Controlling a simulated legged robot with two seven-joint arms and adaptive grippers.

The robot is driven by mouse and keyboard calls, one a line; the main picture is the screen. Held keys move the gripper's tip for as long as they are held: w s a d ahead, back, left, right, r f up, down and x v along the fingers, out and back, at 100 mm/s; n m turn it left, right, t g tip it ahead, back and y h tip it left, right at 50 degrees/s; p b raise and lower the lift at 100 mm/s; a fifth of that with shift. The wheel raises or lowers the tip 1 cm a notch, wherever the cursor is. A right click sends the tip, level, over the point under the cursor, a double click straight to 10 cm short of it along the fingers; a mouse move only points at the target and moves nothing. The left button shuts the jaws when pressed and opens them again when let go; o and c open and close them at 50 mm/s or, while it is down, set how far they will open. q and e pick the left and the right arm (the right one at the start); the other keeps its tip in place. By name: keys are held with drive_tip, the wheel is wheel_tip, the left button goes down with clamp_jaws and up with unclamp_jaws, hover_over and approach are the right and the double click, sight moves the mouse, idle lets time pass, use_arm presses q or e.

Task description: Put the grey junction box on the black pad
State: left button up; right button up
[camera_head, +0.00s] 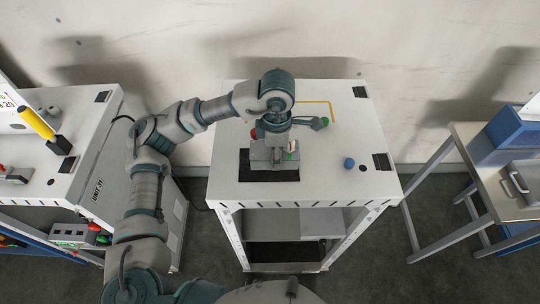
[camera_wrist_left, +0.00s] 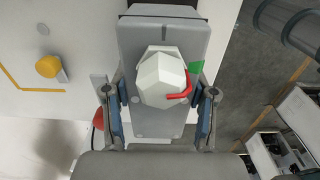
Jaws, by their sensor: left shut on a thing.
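The grey junction box (camera_wrist_left: 190,32) fills the middle of the left wrist view, with a white faceted knob, a red lever and a green patch on it. My left gripper (camera_wrist_left: 162,112) is shut on it, one finger on each side. In the head view the gripper (camera_head: 272,138) points down over the white table, with the box (camera_head: 262,156) under it. The black pad (camera_head: 245,168) shows around the box's left and front sides. I cannot tell whether the box touches the pad. My right gripper is not in view.
The table's right side has free room.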

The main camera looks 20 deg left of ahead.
sight(268, 160)
use_arm(q)
drive_tip(key=shift+s+a, duration=0.2)
drive_tip(key=shift+a, duration=0.7)
wheel_tip(268, 160, down, 3)
drive_tip(key=shift+s+a+f+p, duration=0.1)
drive_tip(key=shift+p, duration=0.7)
drive_tip(key=shift+f, duration=0.2)
drive_tip(key=shift+d+f, duration=0.1)
drive_tip(key=shift+d, duration=0.2)
drive_tip(key=o, duration=1.1)
drive_tip(key=shift+o, duration=0.2)
drive_tip(key=shift+a, duration=0.15)
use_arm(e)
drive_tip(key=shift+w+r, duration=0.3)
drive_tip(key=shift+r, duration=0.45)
use_arm(q)
drive_tip(key=shift+a, duration=0.1)
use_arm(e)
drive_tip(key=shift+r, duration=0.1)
